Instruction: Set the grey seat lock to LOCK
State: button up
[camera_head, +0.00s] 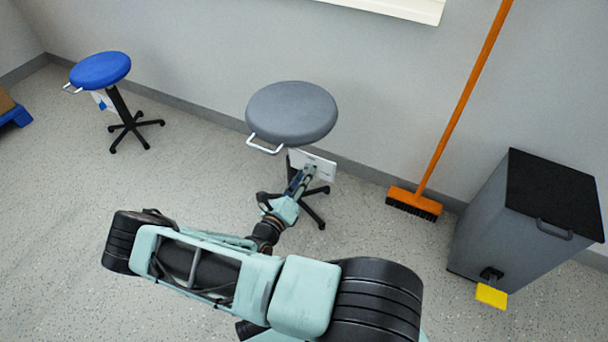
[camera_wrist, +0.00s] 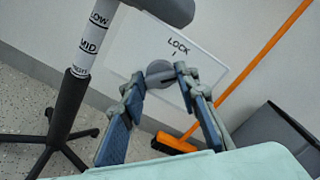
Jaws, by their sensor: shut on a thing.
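The grey stool (camera_head: 292,113) stands near the wall, with a white lock plate (camera_head: 318,164) under its seat. In the wrist view the plate (camera_wrist: 207,66) shows the word LOCK and a short mark beside it. A grey round knob (camera_wrist: 159,72) sits on the plate below that word. My gripper (camera_wrist: 161,78) has its two fingers on either side of the knob and is shut on it. The fingers hide part of the knob, so I cannot tell which way it points. In the head view my gripper (camera_head: 307,176) reaches the plate from the front.
The stool's post (camera_wrist: 85,55) carries LOW and MID labels. A blue stool (camera_head: 100,70) stands at the left. An orange broom (camera_head: 460,110) leans on the wall, and a grey pedal bin (camera_head: 510,225) stands at the right.

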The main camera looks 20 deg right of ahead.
jog(key=shift+f+n, duration=0.15)
jog(key=shift+n, duration=4.05)
jog(key=o, duration=1.1)
jog(key=shift+o, duration=0.2)
jog(key=v, duration=1.2)
